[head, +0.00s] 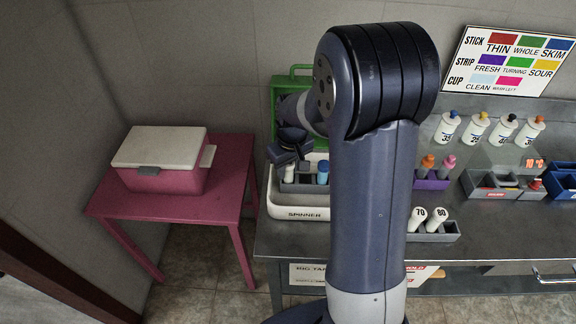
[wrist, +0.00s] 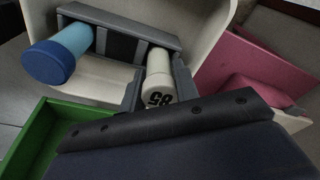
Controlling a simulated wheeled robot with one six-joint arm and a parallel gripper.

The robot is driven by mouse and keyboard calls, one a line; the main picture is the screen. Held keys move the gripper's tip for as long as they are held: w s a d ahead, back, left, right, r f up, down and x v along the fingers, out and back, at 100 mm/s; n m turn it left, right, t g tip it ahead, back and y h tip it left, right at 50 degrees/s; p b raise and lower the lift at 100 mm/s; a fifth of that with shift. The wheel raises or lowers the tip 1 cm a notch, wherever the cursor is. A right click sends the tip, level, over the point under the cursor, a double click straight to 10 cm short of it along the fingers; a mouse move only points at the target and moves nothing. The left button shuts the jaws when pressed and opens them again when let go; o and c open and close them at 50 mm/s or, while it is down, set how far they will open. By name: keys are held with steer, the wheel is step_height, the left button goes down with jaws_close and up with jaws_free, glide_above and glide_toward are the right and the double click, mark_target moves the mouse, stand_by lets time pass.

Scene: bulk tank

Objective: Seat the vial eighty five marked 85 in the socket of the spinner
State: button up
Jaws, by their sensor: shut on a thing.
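The white vial marked 85 (wrist: 159,82) is between the fingers of my gripper (wrist: 158,88) in the wrist view, its number upside down there. In the head view my gripper (head: 289,152) is over the left part of the spinner (head: 305,213), and the white vial (head: 289,173) shows below it. The vial's far end is at the spinner's grey holder (wrist: 125,28); I cannot tell whether it is fully down in a socket. A blue-capped light blue vial (wrist: 62,54) stands at the holder's other end; it also shows in the head view (head: 322,172).
A green crate (head: 284,85) stands behind the spinner. A pink table with a pink cooler (head: 165,178) is at the left. Vials marked 70 and 80 sit in a grey rack (head: 440,236) at the right. My arm hides the middle of the bench.

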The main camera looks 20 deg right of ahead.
steer(key=shift+f, duration=0.1)
steer(key=o, duration=0.5)
steer(key=shift+f, duration=0.1)
steer(key=o, duration=0.5)
steer(key=r, duration=0.4)
steer(key=s+r, duration=0.1)
steer(key=r, duration=0.7)
steer(key=shift+s+d+r+b, duration=0.2)
steer(key=shift+d+b, duration=0.05)
steer(key=shift+b, duration=0.05)
steer(key=shift+f, duration=0.15)
steer(key=f, duration=0.3)
steer(key=w+f, duration=0.1)
steer(key=f, duration=0.7)
steer(key=shift+w+a+f+p, duration=0.2)
steer(key=shift+a+f+p, duration=0.05)
steer(key=shift+p, duration=0.15)
steer(key=shift+r+b, duration=0.3)
steer(key=shift+r, duration=1.25)
